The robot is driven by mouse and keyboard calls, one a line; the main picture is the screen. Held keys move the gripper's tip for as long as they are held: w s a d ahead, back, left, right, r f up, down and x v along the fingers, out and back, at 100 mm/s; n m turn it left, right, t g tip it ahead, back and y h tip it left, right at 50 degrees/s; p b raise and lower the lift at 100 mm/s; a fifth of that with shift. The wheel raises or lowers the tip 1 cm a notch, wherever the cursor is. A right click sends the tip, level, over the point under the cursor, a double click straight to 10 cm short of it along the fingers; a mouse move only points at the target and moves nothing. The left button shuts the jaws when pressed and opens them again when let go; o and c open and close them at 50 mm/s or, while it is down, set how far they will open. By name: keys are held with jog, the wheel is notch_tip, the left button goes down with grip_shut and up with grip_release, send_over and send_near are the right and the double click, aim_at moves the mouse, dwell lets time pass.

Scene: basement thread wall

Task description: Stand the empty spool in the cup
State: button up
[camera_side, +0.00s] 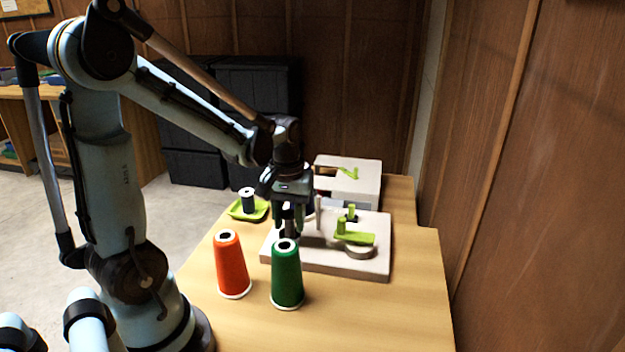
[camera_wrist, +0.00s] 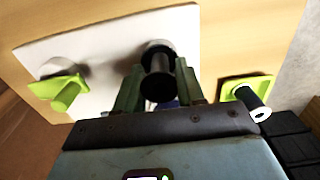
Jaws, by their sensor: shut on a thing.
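My gripper (camera_side: 288,212) is over the left part of a pale board. In the wrist view my gripper (camera_wrist: 157,88) has its two green fingers shut on a dark spool (camera_wrist: 158,82), one finger on each side.
The pale board (camera_side: 315,262) carries a green lever (camera_side: 354,237) over a round grey piece (camera_side: 360,250). A green tray (camera_side: 236,212) holds another dark spool (camera_side: 247,200) with pale ends. An orange cone (camera_side: 231,265) and a green cone (camera_side: 287,275) stand in front. A pale box (camera_side: 365,185) stands behind.

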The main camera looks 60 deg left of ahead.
jog(key=shift+f, duration=0.15)
jog(key=o, duration=0.9)
jog(key=shift+r, duration=3.55)
jog(key=d+m+t, duration=0.2)
jog(key=d+m, duration=0.1)
jog(key=d, duration=0.1)
jog(key=d+m+t, duration=0.2)
jog(key=d+m, duration=0.1)
jog(key=d, duration=0.1)
jog(key=d+r+m+t, duration=0.1)
jog(key=d+m+t, duration=0.2)
jog(key=d, duration=0.1)
jog(key=shift+s, duration=0.35)
